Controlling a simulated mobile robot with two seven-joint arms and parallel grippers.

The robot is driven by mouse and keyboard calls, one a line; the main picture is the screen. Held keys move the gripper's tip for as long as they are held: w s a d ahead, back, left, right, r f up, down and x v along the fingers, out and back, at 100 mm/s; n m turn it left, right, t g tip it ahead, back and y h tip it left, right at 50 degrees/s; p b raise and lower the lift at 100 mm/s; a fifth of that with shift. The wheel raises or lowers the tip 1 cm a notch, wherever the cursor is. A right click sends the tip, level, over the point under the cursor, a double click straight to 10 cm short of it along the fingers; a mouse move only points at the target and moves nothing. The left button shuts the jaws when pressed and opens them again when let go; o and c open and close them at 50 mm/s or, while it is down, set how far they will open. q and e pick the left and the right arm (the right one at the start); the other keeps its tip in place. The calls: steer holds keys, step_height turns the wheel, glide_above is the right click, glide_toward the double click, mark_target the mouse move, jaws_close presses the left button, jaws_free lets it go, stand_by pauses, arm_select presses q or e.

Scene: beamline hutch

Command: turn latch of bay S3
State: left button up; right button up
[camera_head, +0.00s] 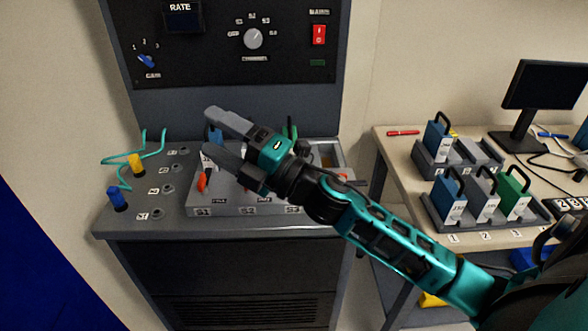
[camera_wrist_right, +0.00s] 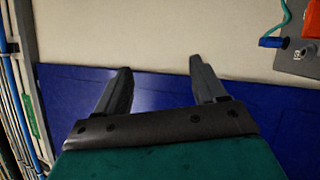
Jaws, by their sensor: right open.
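The bay block (camera_head: 225,210) on the grey console has front labels S1, S2 and S3. The S3 label (camera_head: 293,210) is at the right end, below my right arm. The latch of bay S3 is hidden behind my right gripper and wrist. My right gripper (camera_head: 208,132) is open and empty, pointing left above the S1 side of the block. Its fingers also show in the right wrist view (camera_wrist_right: 161,72), with nothing between them. My left gripper is not in view.
Blue (camera_head: 117,199) and yellow (camera_head: 136,163) plugs with teal cables stand on the console's left. A control panel (camera_head: 235,45) with a knob and red switch rises behind. The right-hand table (camera_head: 400,155) holds trays of blue, grey and green handled modules and a monitor (camera_head: 545,85).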

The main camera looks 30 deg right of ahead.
steer(key=s+d+f+n+g+h, duration=0.2)
steer(key=d+n+g+h, duration=0.6)
steer(key=d+n+g, duration=1.05)
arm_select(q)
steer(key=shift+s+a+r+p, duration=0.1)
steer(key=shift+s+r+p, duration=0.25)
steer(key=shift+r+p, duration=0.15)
arm_select(e)
steer(key=a+f+n, duration=0.1)
steer(key=f, duration=0.2)
steer(key=w+a+f+n+t, duration=0.1)
steer(key=f, duration=0.3)
steer(key=w+a+f+n+t, duration=0.1)
steer(key=a+f+n, duration=0.1)
steer(key=f, duration=0.2)
steer(key=shift+w+f+t, duration=0.15)
steer(key=shift+w+t, duration=0.1)
steer(key=shift+c, duration=0.5)
steer(key=c, duration=1)
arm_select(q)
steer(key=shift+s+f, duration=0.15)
arm_select(e)
steer(key=shift+o, duration=0.2)
